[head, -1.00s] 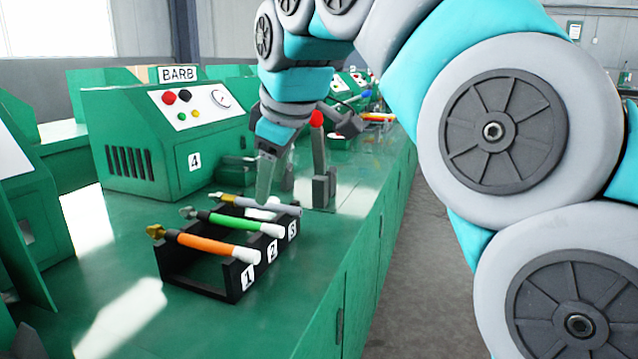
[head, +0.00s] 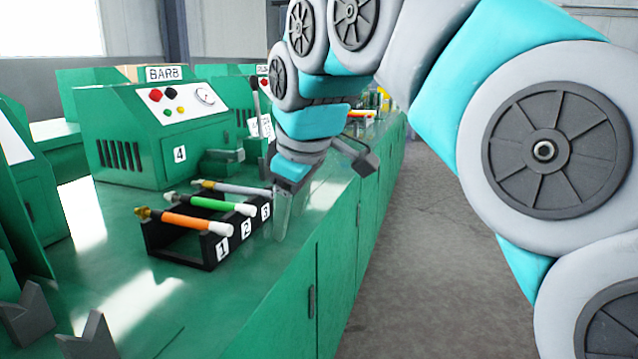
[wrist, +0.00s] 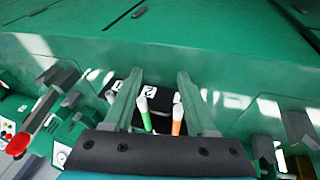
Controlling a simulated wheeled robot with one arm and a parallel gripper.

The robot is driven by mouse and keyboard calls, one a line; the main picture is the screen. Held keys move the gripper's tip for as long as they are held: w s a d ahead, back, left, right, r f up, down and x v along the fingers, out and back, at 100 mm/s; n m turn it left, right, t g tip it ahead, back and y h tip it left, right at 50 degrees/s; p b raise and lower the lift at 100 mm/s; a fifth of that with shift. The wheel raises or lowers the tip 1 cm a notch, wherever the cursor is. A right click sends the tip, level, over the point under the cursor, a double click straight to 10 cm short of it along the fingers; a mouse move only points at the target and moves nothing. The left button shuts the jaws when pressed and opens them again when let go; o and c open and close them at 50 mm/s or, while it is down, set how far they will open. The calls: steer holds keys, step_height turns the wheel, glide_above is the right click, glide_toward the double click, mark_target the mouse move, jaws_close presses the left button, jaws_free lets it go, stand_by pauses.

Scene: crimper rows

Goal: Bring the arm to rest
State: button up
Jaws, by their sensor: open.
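My gripper (head: 283,212) hangs fingers down at the bench's front edge, just right of a black rack, open and empty. In the wrist view its two fingers (wrist: 159,85) stand apart, with part of the rack (wrist: 124,84) showing between and below them. In the head view the rack (head: 186,260) holds an orange-handled tool (head: 185,221), a green-handled tool (head: 208,202) and a grey-handled tool (head: 232,188), by labels 1, 2 and 3. The fingers appear apart from the tools. My arm is bent, reaching in from the right.
A green machine (head: 160,130) marked BARB and 4 stands behind the rack on the green bench (head: 270,285). More machines line the bench farther back. Grey forked blocks (head: 88,338) show at lower left. The floor aisle (head: 425,250) on the right is clear.

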steer(key=s+d+f+m+g, duration=0.2)
steer(key=s+d+f+m, duration=0.2)
steer(key=s+f, duration=0.5)
steer(key=s+d+f+m+g+h, duration=0.1)
steer(key=s+d+f+m, duration=0.3)
steer(key=s+d+f, duration=0.4)
steer(key=s+d+f+m+g+h, duration=0.1)
steer(key=s+d+f+m+g, duration=0.2)
steer(key=s+f, duration=0.7)
steer(key=d+f+m, duration=0.2)
steer(key=d, duration=0.2)
steer(key=shift+d, duration=0.1)
